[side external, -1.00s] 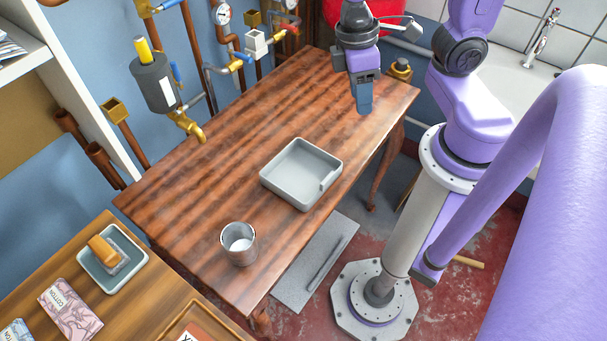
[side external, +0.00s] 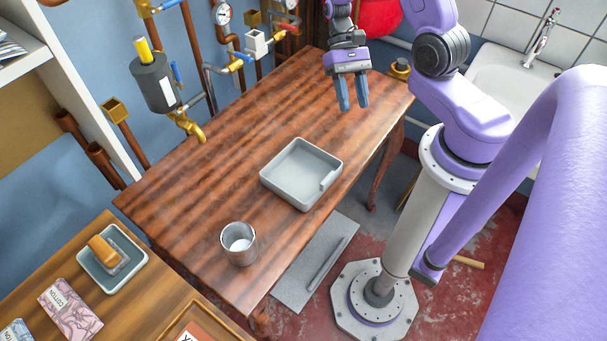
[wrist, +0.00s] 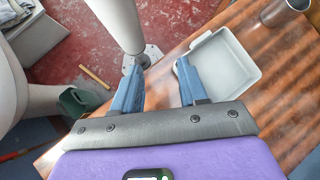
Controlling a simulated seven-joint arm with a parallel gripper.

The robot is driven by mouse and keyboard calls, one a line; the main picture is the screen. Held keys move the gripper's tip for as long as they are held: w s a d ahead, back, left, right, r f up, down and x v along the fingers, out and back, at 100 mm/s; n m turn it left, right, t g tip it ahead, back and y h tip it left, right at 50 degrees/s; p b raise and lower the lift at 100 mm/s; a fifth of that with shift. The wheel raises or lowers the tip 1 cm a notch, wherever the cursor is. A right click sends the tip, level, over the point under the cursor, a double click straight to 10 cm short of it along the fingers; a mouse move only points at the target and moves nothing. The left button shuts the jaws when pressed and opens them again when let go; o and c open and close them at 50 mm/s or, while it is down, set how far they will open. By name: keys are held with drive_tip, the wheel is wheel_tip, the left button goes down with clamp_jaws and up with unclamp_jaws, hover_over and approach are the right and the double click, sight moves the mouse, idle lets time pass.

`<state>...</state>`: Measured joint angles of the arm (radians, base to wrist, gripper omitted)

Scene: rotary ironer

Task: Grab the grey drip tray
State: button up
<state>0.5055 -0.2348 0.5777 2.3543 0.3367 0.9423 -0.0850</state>
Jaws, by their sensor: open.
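The grey drip tray (side external: 294,179) lies flat on the wooden table, near its front edge, in the side view. It is square and shallow, with raised walls and a lower notch in the wall on its right side. My gripper (side external: 353,108) is above the far right part of the table, apart from the tray, with its two blue fingers spread and nothing between them. In the wrist view the tray (wrist: 228,72) shows just beyond the right finger, which covers part of its left side. My gripper (wrist: 160,80) is open there too.
A metal cup (side external: 239,245) stands on the table (side external: 190,200) at the front left of the tray. Pipes with a brass tap (side external: 190,128) line the back wall. A smaller tray (side external: 112,275) with an orange-handled item sits on a side table.

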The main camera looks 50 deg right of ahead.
wheel_tip(320, 180, down, 2)
drive_tip(key=d+f+m+y, duration=0.1)
drive_tip(key=m+y, duration=0.2)
drive_tip(key=m, duration=0.1)
drive_tip(key=m+t+y, duration=0.5)
drive_tip(key=m+t, duration=0.2)
drive_tip(key=m, duration=0.2)
approach(325, 180)
drive_tip(key=x, duration=0.5)
drive_tip(key=shift+w+f, duration=0.15)
drive_tip(key=shift+f, duration=0.1)
drive_tip(key=x, duration=0.4)
drive_tip(key=shift+s+r, duration=0.25)
drive_tip(key=shift+a+f, duration=0.3)
drive_tip(key=shift+a, duration=0.3)
clamp_jaws()
